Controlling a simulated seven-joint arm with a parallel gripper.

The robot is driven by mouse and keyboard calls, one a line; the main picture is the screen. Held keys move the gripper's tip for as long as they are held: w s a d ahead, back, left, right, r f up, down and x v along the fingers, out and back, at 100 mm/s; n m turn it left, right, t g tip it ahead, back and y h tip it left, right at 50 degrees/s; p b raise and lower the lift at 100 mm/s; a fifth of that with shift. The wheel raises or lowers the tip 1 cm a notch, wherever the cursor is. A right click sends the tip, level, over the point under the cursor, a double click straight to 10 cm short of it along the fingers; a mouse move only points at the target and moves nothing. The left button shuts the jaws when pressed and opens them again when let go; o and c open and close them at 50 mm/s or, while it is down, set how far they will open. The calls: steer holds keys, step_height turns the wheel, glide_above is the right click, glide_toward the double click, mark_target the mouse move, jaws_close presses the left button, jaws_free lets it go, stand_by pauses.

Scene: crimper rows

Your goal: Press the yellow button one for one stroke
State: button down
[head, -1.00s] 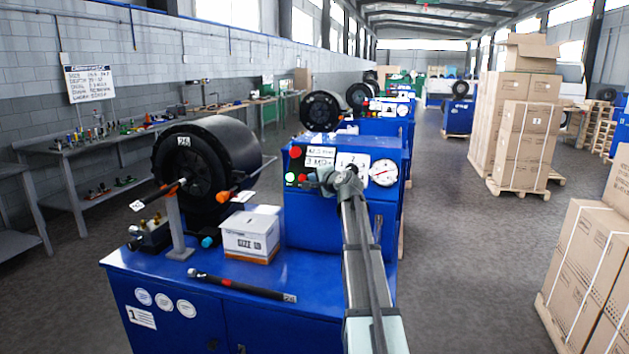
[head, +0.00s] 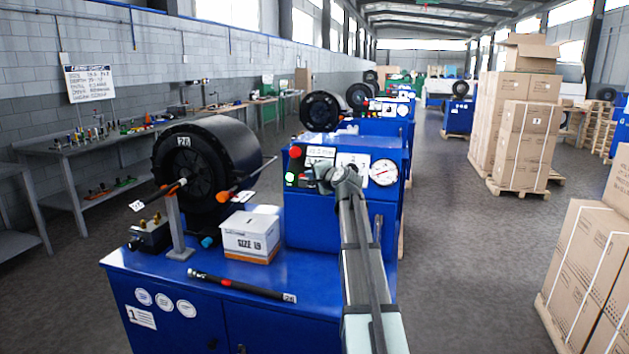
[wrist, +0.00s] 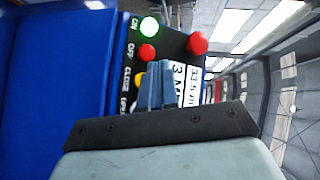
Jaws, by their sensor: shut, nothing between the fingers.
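The blue crimper's control panel (head: 345,165) faces me in the head view. In the wrist view, a yellow button (wrist: 138,79) sits in the row beside the CLOSE label, below the red OFF button (wrist: 147,53) and the lit green ON button (wrist: 149,27). My shut, empty gripper (wrist: 162,66) lies over the panel and hides part of the yellow button and what is beside the lower label. I cannot tell whether the fingertips touch anything. In the head view, my gripper (head: 322,179) is at the panel's front, and the yellow button is hidden.
A large red button (wrist: 197,43) sits beside the row. White displays lie right of my fingers. In the head view, a round gauge (head: 383,172) is right of my gripper. A white box (head: 250,238) and a black-handled tool (head: 240,286) lie on the blue bench.

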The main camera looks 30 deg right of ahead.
steer(key=shift+s+a+r, duration=0.55)
steer(key=shift+s+a, duration=0.05)
stand_by(1.9)
